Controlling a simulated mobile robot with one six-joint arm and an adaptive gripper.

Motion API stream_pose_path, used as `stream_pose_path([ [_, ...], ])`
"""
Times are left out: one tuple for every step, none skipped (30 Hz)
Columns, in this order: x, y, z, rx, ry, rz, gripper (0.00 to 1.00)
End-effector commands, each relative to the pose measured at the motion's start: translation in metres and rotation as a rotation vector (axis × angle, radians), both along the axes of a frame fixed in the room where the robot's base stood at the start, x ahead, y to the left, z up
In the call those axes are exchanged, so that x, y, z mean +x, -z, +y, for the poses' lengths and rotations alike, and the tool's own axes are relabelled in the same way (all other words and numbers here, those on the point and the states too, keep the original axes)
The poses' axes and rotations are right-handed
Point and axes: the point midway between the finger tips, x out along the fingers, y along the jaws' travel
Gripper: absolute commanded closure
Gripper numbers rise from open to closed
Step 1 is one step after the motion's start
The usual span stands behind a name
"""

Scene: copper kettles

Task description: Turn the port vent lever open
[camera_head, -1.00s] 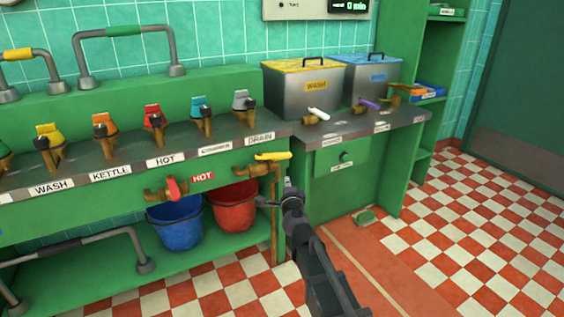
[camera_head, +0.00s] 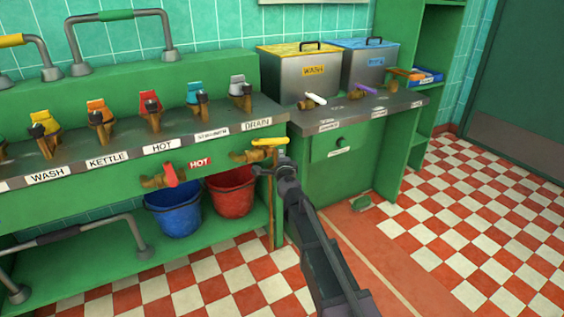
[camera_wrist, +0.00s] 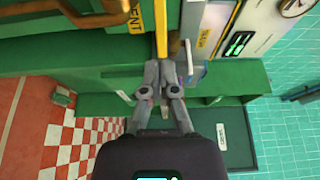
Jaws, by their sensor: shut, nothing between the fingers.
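A brass tap (camera_head: 240,156) with a yellow lever (camera_head: 268,142) sticks out of the green counter front below the DRAIN label. The lever lies about level and points right. In the wrist view the yellow lever (camera_wrist: 160,28) runs down from the top edge to my fingertips, beside a yellow label (camera_wrist: 137,16) that seems to end in "ENT". My gripper (camera_head: 268,170) is shut and empty, just below the lever in the head view. In the wrist view my gripper (camera_wrist: 162,68) has its tips right at the lever's end; I cannot tell whether they touch.
A red-handled tap (camera_head: 170,174) marked HOT is to the left. A blue bucket (camera_head: 174,220) and a red bucket (camera_head: 232,200) stand on the lower shelf. WASH bin (camera_head: 288,85) and a blue-lidded bin (camera_head: 370,75) stand on the right counter. The chequered floor is clear at right.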

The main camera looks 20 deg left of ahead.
Motion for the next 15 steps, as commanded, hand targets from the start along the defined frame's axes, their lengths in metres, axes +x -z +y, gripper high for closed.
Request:
stream_pose_path([
  [0.011, 0.000, 0.006, 0.000, 0.000, 0.000, 1.00],
  [0.015, 0.000, 0.008, 0.000, 0.000, 0.000, 1.00],
  [0.020, 0.000, 0.011, 0.000, 0.001, 0.000, 1.00],
  [0.024, 0.000, 0.012, 0.000, 0.001, 0.000, 1.00],
  [0.028, 0.000, 0.014, 0.000, 0.001, 0.000, 1.00],
  [0.032, 0.000, 0.016, 0.000, 0.001, 0.000, 1.00],
  [0.035, 0.000, 0.018, 0.000, 0.001, 0.000, 1.00],
  [0.038, 0.000, 0.019, 0.000, 0.001, 0.000, 1.00],
  [0.041, 0.000, 0.021, 0.000, 0.001, 0.000, 1.00],
  [0.044, 0.000, 0.022, 0.000, 0.001, 0.000, 1.00],
  [0.046, 0.000, 0.023, 0.000, 0.001, 0.000, 1.00],
  [0.048, 0.000, 0.024, 0.000, 0.001, 0.000, 1.00],
  [0.049, 0.000, 0.025, 0.000, 0.001, 0.000, 1.00],
  [0.051, 0.000, 0.025, 0.000, 0.002, 0.000, 1.00],
  [0.052, 0.000, 0.026, 0.000, 0.002, 0.000, 1.00],
])
